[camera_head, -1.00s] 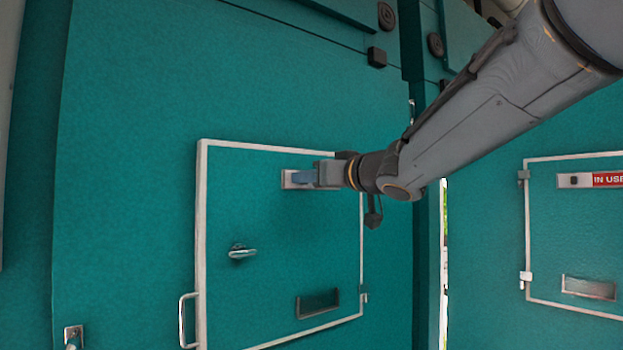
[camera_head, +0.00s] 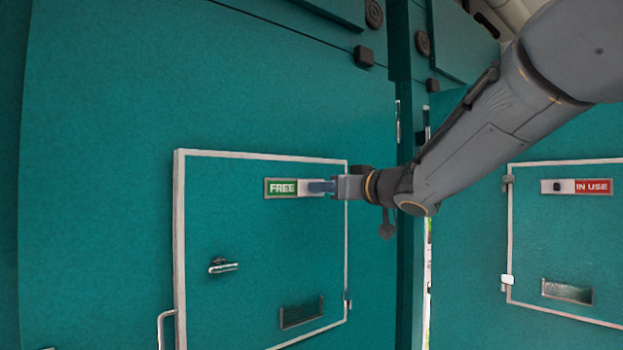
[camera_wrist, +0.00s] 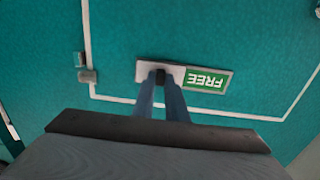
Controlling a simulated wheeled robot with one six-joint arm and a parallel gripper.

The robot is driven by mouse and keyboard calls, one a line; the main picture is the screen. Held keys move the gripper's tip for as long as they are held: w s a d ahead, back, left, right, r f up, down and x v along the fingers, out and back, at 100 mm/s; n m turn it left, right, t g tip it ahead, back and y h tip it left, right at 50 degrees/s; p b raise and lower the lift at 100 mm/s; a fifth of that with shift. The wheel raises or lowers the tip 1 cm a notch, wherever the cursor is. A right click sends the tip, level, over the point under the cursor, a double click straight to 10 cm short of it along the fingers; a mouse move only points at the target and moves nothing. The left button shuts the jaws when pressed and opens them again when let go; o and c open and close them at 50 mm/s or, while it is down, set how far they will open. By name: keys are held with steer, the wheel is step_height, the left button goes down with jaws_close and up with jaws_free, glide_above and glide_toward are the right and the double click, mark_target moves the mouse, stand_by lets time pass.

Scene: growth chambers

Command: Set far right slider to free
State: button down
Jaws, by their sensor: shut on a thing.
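A slider sign (camera_head: 283,188) on the teal chamber door shows a green FREE label at its left, with the light slider plate to the right of the label. In the wrist view the sign (camera_wrist: 207,79) appears upside down. My gripper (camera_head: 322,187) is at the right part of the sign. Its blue fingers (camera_wrist: 161,95) are shut on the small dark slider knob (camera_wrist: 160,76). The fingers partly hide the knob and plate. A second slider sign (camera_head: 593,187) on the door at the right shows a red IN USE label.
The chamber door has a white frame (camera_head: 179,240), a small handle (camera_head: 223,266), a slot (camera_head: 301,313) and a pull bar (camera_head: 163,328) at lower left. A hinge (camera_wrist: 87,76) shows in the wrist view. Dark knobs (camera_head: 364,56) stick out above.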

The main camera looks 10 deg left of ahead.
steer(key=shift+w, duration=0.15)
steer(key=c, duration=1.8)
jaws_free()
steer(key=shift+w+d, duration=0.15)
steer(key=shift+o, duration=0.2)
steer(key=b+v, duration=0.2)
steer(key=v, duration=0.6)
